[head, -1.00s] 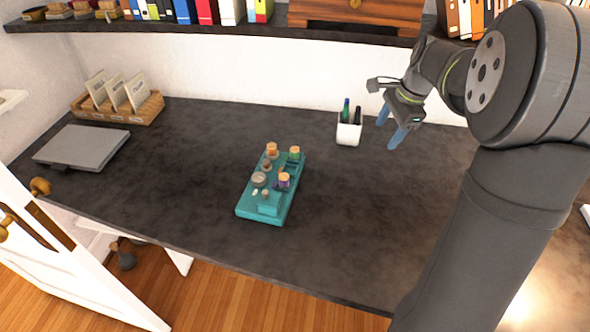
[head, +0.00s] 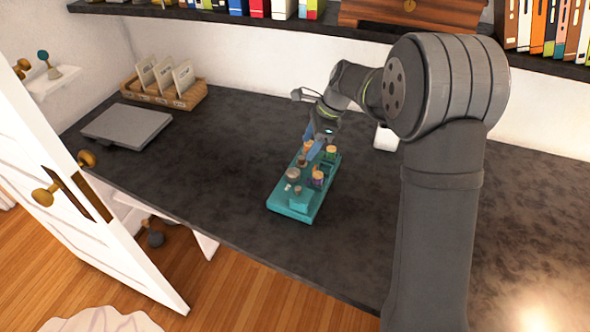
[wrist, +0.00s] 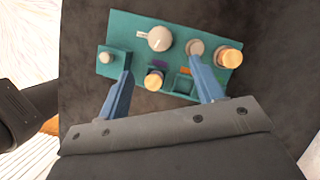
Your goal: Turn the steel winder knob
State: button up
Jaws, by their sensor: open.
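A teal board (head: 283,203) lies on the dark desk and also shows in the wrist view (wrist: 120,22). A round greyish disc-like knob (wrist: 158,38) with a small white bar beside it stands on the board; it shows in the head view (head: 292,173). A smaller pale round knob (wrist: 195,47) stands next to it. I cannot tell for certain which is the steel winder knob. My gripper (head: 312,142) is over the board's far end, pointing down. In the wrist view its blue fingers (wrist: 160,68) are wide apart with nothing gripped.
Wooden-topped pegs (wrist: 229,58) stand on the board, one on a purple base (head: 318,176). A small knob sits on a raised teal block (wrist: 104,57). A white pen cup (head: 385,138) is partly behind my arm. A grey laptop (head: 126,126) and card rack (head: 190,96) are left; desk between is clear.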

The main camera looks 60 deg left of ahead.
aim_at(294, 172)
jog(key=x, duration=1.1)
jog(key=shift+f, duration=0.25)
jog(key=c, duration=1)
jog(key=shift+n, duration=0.3)
